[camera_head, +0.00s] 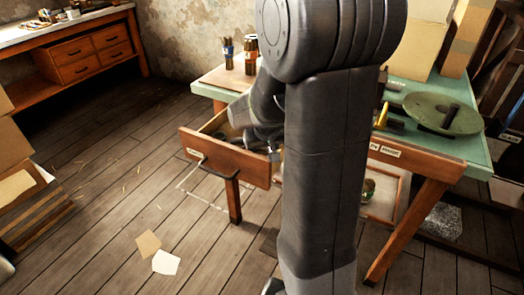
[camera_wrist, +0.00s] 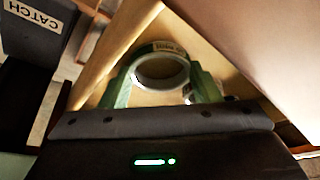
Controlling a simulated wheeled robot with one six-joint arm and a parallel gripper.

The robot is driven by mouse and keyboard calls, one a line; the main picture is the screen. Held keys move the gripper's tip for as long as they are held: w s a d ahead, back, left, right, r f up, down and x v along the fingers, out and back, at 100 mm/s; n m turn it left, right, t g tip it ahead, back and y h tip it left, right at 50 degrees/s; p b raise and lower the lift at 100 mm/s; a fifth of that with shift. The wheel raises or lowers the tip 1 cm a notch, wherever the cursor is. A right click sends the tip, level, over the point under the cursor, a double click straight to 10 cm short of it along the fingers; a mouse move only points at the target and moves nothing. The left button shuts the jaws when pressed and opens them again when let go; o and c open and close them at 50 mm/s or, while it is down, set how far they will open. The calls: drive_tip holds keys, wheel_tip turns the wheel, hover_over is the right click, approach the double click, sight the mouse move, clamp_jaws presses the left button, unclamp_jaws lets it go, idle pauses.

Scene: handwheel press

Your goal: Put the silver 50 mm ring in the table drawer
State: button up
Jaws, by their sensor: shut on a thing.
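The silver ring (camera_wrist: 162,50) shows in the wrist view as a pale, round band with a small printed label on its rim. My gripper (camera_wrist: 162,82) is shut on it, with one green finger on each side. The ring is over or in the open table drawer (camera_head: 225,162), whose pale wooden inside also shows in the wrist view (camera_wrist: 125,38). I cannot tell whether the ring touches the drawer floor. In the head view my arm reaches down into the drawer and hides the ring. A small light piece, partly hidden, lies by the right finger.
The green-topped table (camera_head: 408,140) carries a round green dish (camera_head: 430,110), cardboard boxes (camera_head: 415,45) and brown jars (camera_head: 228,52). A dark part marked CATCH (camera_wrist: 35,30) is at the wrist view's upper left. The floor left of the drawer is mostly clear, with two papers (camera_head: 165,262).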

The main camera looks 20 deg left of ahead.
drive_tip(key=o, duration=0.7)
drive_tip(key=shift+f, duration=0.1)
drive_tip(key=shift+r, duration=0.3)
drive_tip(key=p+v, duration=0.2)
drive_tip(key=v, duration=0.9)
drive_tip(key=shift+s+d+r+p, duration=0.15)
drive_tip(key=shift+d+r+p, duration=0.05)
drive_tip(key=shift+r+p, duration=0.2)
